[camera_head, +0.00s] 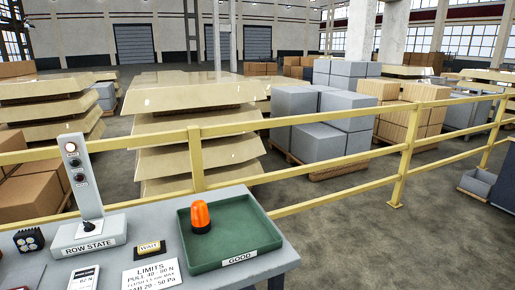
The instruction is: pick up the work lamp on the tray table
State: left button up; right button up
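The work lamp (28,240) looks like a small black square block with several pale round lights on its face. It sits at the left of the grey table (185,265), beside the white ROW STATE base. An orange beacon (200,217) with a dark foot stands upright in the green tray (264,239) marked GOOD, on the right part of the table. Neither of my grippers is in view.
A grey post with buttons (81,180) rises from the ROW STATE base (88,236). A WAIT block (149,248) and a LIMITS card (151,274) lie in front. A yellow railing (300,205) runs behind the table, with stacked boxes beyond.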

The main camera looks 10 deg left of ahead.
aim_at(31, 240)
jog(key=u, duration=1.85)
